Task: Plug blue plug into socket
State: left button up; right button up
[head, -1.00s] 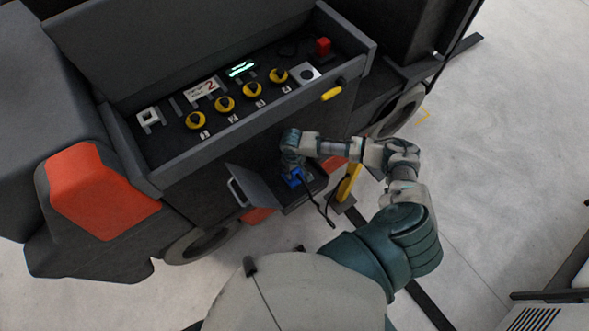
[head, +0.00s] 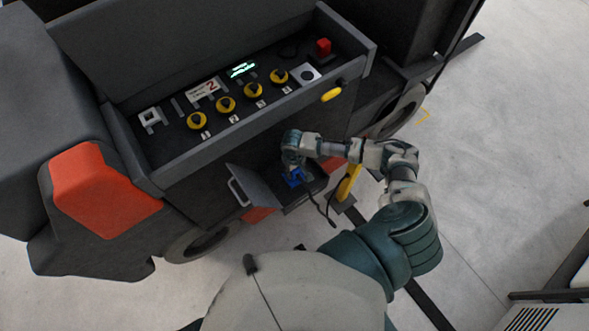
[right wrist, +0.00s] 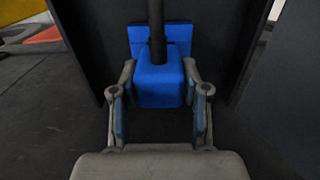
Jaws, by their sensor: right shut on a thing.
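The blue plug (right wrist: 160,82) is between the two fingers of my right gripper (right wrist: 160,75), which is shut on it; a black cable runs up from it. Directly behind the plug, a wider blue block (right wrist: 180,33), apparently the socket, sits in the dark recess. The plug overlaps it, and I cannot tell how deep the plug sits. In the head view, my right gripper (head: 292,170) points down at the blue parts (head: 295,179) in the open compartment low on the machine's side, hiding most of them. My left gripper is not in view.
An open dark door with a handle (head: 237,191) stands just left of the compartment. The control panel with several yellow knobs (head: 225,104) is above. A yellow post (head: 348,182) and the hanging black cable (head: 327,212) are right of the gripper. Dark walls flank the gripper closely.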

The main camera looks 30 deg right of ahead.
jog(key=shift+f, duration=0.35)
jog(key=o, duration=1.2)
jog(key=shift+o, duration=0.2)
notch_tip(320, 180, up, 12)
jog(key=shift+w+a+f, duration=0.1)
